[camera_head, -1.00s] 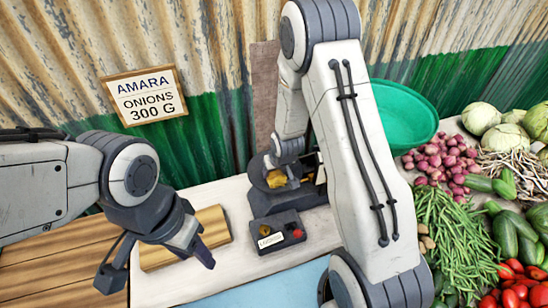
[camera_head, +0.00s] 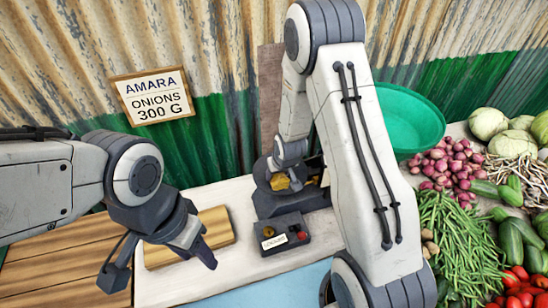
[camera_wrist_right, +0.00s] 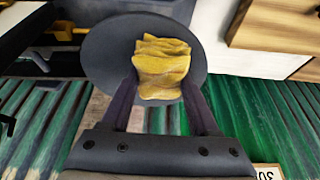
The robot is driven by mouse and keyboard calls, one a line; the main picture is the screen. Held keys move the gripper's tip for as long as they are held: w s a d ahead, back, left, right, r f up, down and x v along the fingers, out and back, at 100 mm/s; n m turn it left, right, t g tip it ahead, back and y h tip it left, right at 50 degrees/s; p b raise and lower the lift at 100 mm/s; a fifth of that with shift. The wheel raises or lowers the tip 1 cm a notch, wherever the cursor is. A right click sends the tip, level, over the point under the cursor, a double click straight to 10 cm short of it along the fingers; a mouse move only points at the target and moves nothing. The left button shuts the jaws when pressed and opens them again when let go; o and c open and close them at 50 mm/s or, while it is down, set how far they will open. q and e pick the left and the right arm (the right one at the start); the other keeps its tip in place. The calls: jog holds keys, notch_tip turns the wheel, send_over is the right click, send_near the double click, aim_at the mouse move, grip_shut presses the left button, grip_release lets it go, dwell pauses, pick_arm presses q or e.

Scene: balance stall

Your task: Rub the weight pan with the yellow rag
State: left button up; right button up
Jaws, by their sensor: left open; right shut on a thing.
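My right gripper (camera_wrist_right: 160,102) is shut on the crumpled yellow rag (camera_wrist_right: 163,66). The rag lies against the round dark weight pan (camera_wrist_right: 108,52), which shows behind it in the right wrist view. In the head view the rag (camera_head: 280,182) is a small yellow patch at the pan (camera_head: 262,178), and my right arm hides part of the scale. Whether the rag presses on the pan or only hovers close is hard to tell. My left gripper (camera_head: 160,266) is open and empty, in front of the wooden board.
A dark box (camera_head: 282,233) with a label and a red knob stands in front of the scale. A wooden board (camera_head: 218,226) lies to its left. A green basin (camera_head: 408,118) and vegetables are at the right. A sign reads AMARA, ONIONS 300 G (camera_head: 153,97).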

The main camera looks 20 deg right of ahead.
notch_tip(320, 180, up, 3)
jog(key=shift+d+r+p, duration=0.1)
jog(key=shift+p, duration=0.45)
jog(key=shift+r+p, duration=0.55)
jog(key=shift+r, duration=0.2)
jog(key=shift+r+p, duration=1.15)
jog(key=shift+r, duration=0.4)
jog(key=shift+f, duration=0.1)
